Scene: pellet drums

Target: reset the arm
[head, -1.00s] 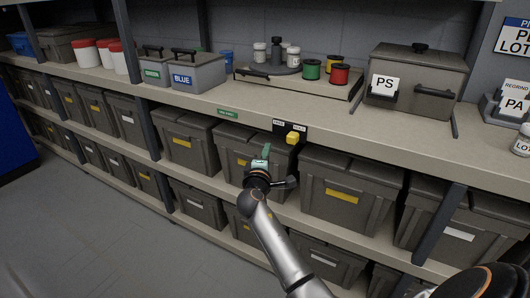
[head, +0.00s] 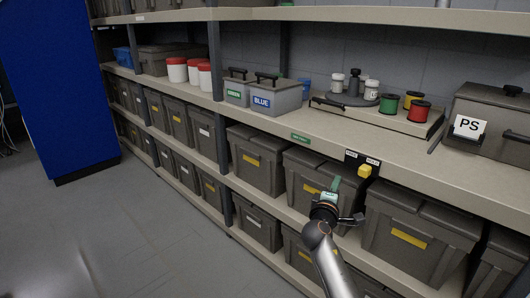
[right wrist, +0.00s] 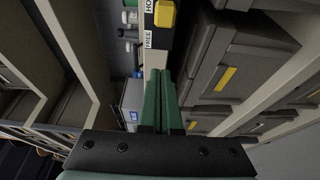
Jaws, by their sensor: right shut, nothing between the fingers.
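My right gripper (head: 336,184) is in front of the shelf edge, in the lower right of the head view. Its green fingers are shut together with nothing between them; they also show in the right wrist view (right wrist: 159,80). A yellow knob (head: 365,171) on a black plate at the shelf's front edge is just right of the fingertips, apart from them in the picture. The right wrist view shows the yellow knob (right wrist: 164,14) at the top, beyond the fingertips, next to a FREE label (right wrist: 149,39). My left gripper is not in view.
Several grey lidded bins (head: 257,160) fill the shelves below the counter (head: 290,128). On the counter are GREEN and BLUE boxes (head: 274,99), red-lidded tubs, a tray with spools, and a PS bin (head: 490,120). A blue panel (head: 60,90) stands left. The floor (head: 130,235) is clear.

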